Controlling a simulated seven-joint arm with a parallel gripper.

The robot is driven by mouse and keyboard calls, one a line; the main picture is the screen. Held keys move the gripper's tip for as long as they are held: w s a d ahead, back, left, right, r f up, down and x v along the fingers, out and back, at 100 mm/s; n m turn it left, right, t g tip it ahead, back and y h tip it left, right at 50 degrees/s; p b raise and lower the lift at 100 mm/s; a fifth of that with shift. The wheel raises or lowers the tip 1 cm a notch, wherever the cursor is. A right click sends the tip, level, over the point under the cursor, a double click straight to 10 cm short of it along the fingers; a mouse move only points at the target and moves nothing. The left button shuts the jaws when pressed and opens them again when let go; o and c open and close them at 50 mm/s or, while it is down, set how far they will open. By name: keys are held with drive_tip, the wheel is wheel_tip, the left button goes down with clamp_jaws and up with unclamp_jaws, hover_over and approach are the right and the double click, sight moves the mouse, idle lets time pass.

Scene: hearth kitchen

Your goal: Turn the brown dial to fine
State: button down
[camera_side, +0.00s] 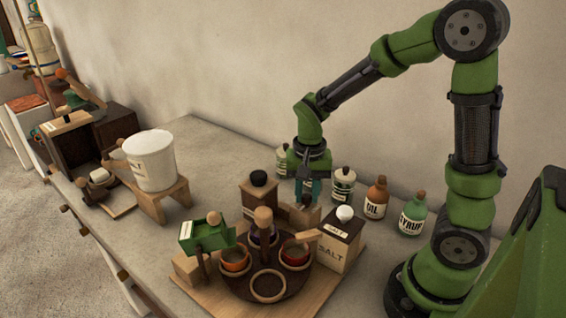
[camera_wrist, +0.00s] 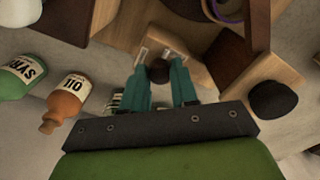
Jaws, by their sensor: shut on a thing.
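The brown dial (camera_wrist: 158,72) is a small dark round knob on a light wooden block (camera_wrist: 180,45) in the wrist view. Two small white labels (camera_wrist: 141,56) are on the block beyond the dial; their words are too small to read, so I cannot tell which setting the dial points to. My gripper (camera_wrist: 160,80) has its two teal fingers on either side of the dial, shut on it. In the side view my gripper (camera_side: 306,192) points down at the block (camera_side: 300,216), and its fingers largely hide the dial.
The salt box (camera_side: 335,250) with a white knob stands close at the right. A dark box with a black knob (camera_side: 258,178) is close at the left. A round rack of bowls (camera_side: 267,286) is in front. Oil (camera_side: 376,198) and syrup (camera_side: 412,215) bottles stand at the right.

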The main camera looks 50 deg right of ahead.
sight(307, 196)
drive_tip(key=shift+m, duration=0.4)
drive_tip(key=c, duration=0.9)
unclamp_jaws()
drive_tip(key=shift+o, duration=0.2)
wheel_tip(307, 196, up, 17)
